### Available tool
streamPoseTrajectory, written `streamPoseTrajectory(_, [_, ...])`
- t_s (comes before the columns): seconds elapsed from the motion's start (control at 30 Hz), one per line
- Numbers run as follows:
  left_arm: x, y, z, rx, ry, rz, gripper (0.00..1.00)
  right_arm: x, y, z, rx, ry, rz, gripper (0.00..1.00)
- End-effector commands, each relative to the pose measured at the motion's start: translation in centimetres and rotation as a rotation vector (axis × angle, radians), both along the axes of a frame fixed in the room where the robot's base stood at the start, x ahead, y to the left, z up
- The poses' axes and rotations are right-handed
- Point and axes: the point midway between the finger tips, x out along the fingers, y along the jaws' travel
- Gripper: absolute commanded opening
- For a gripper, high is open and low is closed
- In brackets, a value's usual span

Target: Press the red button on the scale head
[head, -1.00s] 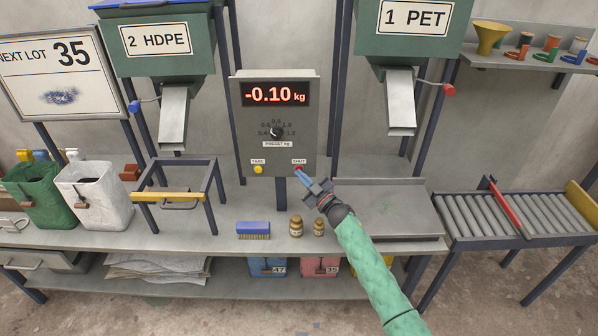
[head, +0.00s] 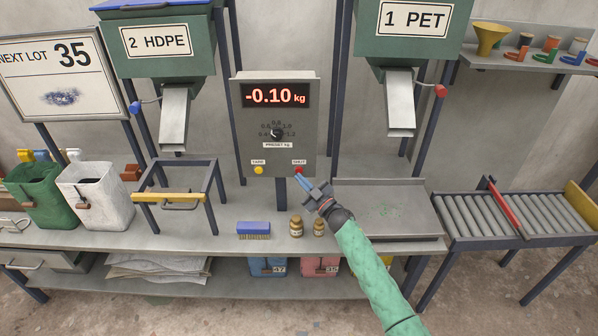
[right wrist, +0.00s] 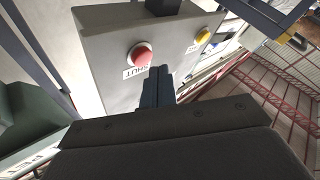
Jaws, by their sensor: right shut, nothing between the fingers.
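The scale head (head: 256,115) is a grey box that reads -0.10 kg, with a preset knob in its middle. The red button (head: 298,170), labelled SHUT, sits at its lower right. The yellow button (head: 258,170) sits at its lower left. My right gripper (head: 301,178) is shut and empty, its fingertips just below the red button. In the right wrist view the fingertips (right wrist: 157,72) show just beside the red button (right wrist: 140,55); I cannot tell whether they touch it. My left gripper is not in view.
A grey tray (head: 385,222) lies to the right, before a roller conveyor (head: 490,218). Chutes hang on both sides.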

Motion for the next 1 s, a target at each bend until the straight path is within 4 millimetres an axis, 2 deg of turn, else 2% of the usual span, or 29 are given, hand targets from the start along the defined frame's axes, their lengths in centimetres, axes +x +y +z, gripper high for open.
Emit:
streamPoseTrajectory(0.27, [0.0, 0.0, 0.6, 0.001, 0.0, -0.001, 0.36, -0.8, 0.0, 0.1, -0.001, 0.001, 0.0, 0.0])
streamPoseTrajectory(0.73, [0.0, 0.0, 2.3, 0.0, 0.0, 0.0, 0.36, -4.6, -0.1, 0.1, -0.001, 0.001, 0.0, 0.0])
streamPoseTrajectory(1.0, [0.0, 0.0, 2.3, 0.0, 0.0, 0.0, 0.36, -5.0, 0.0, 0.0, -0.001, 0.0, -0.001, 0.0])
